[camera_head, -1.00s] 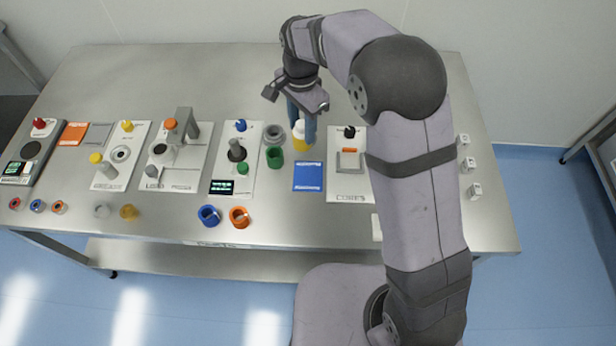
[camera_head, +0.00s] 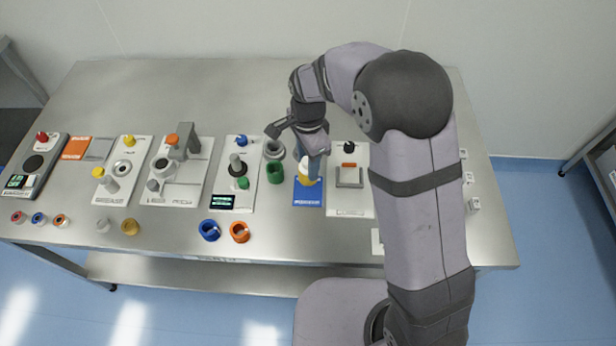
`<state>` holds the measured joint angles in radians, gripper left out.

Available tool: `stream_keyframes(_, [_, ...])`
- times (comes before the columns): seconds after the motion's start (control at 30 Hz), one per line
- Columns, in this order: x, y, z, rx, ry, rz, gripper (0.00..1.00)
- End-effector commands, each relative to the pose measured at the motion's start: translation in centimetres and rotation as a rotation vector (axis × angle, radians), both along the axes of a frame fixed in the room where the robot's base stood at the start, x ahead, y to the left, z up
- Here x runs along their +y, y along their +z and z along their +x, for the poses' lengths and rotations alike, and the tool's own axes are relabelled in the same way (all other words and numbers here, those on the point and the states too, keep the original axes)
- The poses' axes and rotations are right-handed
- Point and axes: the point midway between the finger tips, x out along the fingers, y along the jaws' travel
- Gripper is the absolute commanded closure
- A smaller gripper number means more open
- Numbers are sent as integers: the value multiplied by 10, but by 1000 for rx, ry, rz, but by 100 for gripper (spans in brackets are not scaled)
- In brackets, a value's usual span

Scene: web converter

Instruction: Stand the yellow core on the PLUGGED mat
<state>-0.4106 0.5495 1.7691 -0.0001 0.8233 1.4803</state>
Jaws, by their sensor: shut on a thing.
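The yellow core (camera_head: 305,180) has a white top and is upright at the far part of the blue mat (camera_head: 308,199). White print runs along the mat's near edge, too small to read.
Left of the mat stand a green core (camera_head: 276,172) and a grey ring-like part (camera_head: 274,149). Right of it is a white station (camera_head: 347,205) with a black knob. Blue (camera_head: 210,230) and orange (camera_head: 240,232) rings lie in front. The back table is clear.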

Motion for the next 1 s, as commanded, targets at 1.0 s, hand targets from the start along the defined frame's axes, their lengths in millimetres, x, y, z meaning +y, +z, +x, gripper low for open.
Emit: stream_keyframes(1.0, [0,-64,0,-1,1,0,83])
